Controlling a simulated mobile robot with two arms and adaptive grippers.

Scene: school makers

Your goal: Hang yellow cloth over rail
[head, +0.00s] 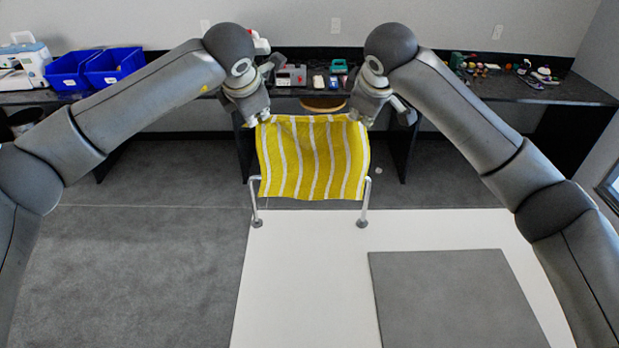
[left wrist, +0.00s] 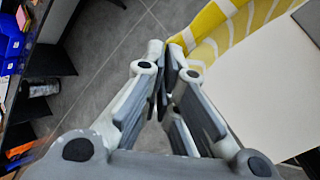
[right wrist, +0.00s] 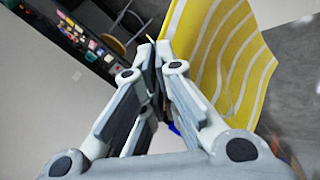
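The yellow cloth (head: 313,155) with white stripes hangs spread between my two grippers, upright like a curtain. My left gripper (head: 262,117) is shut on its upper left corner, and my right gripper (head: 357,116) is shut on its upper right corner. The cloth also shows in the left wrist view (left wrist: 225,35) and the right wrist view (right wrist: 225,55). The white rail (head: 364,200) stands on the far edge of the white table. Its posts and bent upper ends show, and the cloth hides the middle of its bar. I cannot tell whether the cloth touches the bar.
The white table (head: 310,270) bears a flat grey board (head: 440,300) at the right and is otherwise clear. Behind, a dark counter (head: 510,88) carries blue bins (head: 114,67), a sewing machine (head: 22,64) and small items. A round stool (head: 322,104) stands beyond the cloth.

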